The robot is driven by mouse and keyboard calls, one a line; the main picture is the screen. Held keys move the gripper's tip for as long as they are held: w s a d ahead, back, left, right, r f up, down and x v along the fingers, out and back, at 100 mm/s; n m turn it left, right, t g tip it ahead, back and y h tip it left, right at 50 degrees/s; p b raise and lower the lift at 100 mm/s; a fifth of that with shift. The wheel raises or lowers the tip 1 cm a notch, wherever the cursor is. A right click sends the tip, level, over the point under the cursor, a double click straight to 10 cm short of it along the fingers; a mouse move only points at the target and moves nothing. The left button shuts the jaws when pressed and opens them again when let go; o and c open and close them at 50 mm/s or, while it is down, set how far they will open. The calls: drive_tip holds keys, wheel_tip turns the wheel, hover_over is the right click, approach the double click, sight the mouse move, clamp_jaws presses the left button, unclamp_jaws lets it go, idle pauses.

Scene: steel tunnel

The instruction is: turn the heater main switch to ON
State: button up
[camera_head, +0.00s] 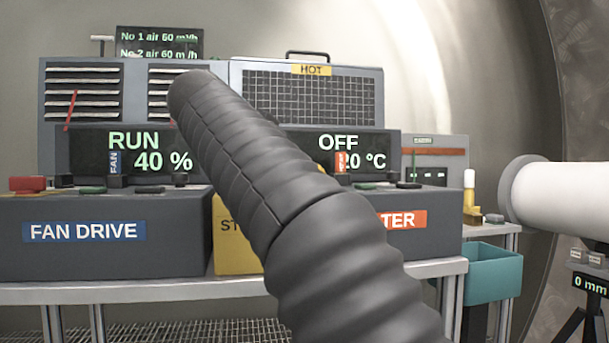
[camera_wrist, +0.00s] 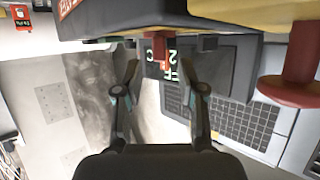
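The heater box stands at the right of the bench in the head view, its red-orange label (camera_head: 407,220) partly covered by my arm. Its display (camera_head: 350,152) reads OFF and 20 °C. An orange tag (camera_head: 340,162) stands in front of the display; a dark switch body there is mostly hidden. In the wrist view, which is upside down, the display (camera_wrist: 160,58) and a red part (camera_wrist: 182,42) at the box's edge show beyond my gripper (camera_wrist: 162,70). My gripper is open, with nothing between its fingers. It is not visible in the head view.
The fan drive box (camera_head: 95,248) with a RUN 40 % display stands at left. A yellow stop box (camera_head: 228,247) sits between the boxes; a red mushroom button (camera_wrist: 295,92) juts out at the wrist view's right. A teal bin (camera_head: 493,275) and white cylinder (camera_head: 560,192) are at right.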

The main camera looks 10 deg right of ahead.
drive_tip(key=v, duration=0.7)
